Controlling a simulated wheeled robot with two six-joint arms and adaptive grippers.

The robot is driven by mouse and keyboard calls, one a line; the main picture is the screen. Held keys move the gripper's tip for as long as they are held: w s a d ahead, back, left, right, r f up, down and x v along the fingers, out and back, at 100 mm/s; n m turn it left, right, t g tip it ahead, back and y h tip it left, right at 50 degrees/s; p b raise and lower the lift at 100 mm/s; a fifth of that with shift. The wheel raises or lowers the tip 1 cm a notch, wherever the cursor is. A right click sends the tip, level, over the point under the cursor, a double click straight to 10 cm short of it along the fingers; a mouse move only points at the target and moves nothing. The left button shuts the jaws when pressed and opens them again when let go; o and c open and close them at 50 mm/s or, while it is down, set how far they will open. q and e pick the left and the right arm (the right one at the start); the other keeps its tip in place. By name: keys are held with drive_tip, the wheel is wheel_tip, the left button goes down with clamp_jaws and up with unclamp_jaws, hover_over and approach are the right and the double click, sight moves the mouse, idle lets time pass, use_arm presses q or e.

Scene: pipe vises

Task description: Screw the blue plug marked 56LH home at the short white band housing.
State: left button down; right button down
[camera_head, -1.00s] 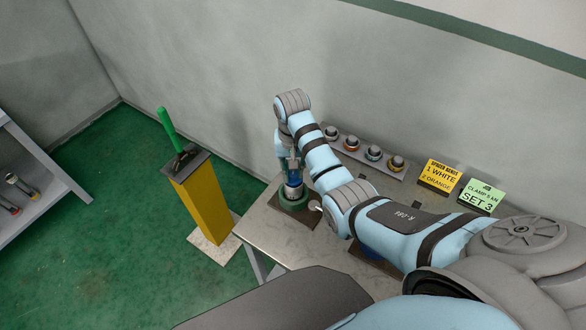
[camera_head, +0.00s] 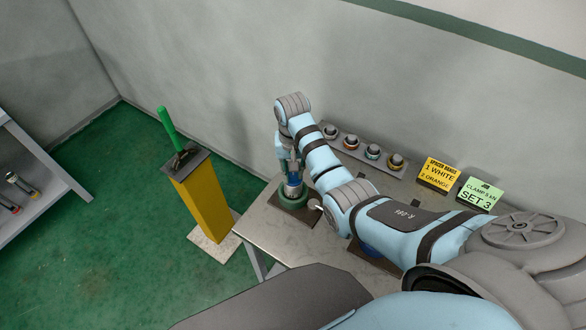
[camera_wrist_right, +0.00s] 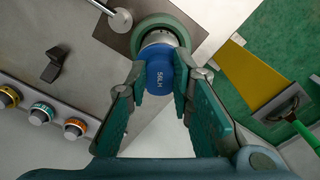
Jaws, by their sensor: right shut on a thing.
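My right gripper (camera_head: 293,166) is above the housing at the table's left end, pointing down. In the wrist view its fingers (camera_wrist_right: 160,68) are shut on the blue plug (camera_wrist_right: 160,78), whose end reads 56LH. The plug also shows as blue in the head view (camera_head: 293,180). It is at the mouth of a pale housing (camera_wrist_right: 158,38), lined up with it; how deep it sits I cannot tell. The housing stands in a round green vise (camera_wrist_right: 178,27) on a dark plate. My left gripper is not in view.
A strip with several ringed plugs (camera_head: 363,147) lies along the table's back, beside a yellow sign (camera_head: 439,174) and a green sign (camera_head: 480,193). A yellow post (camera_head: 205,207) with a green-handled tool (camera_head: 167,126) stands left of the table. A vise handle (camera_wrist_right: 120,20) sticks out beside the housing.

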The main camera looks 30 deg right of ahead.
drive_tip(key=c, duration=1.3)
unclamp_jaws()
drive_tip(key=shift+c, duration=0.2)
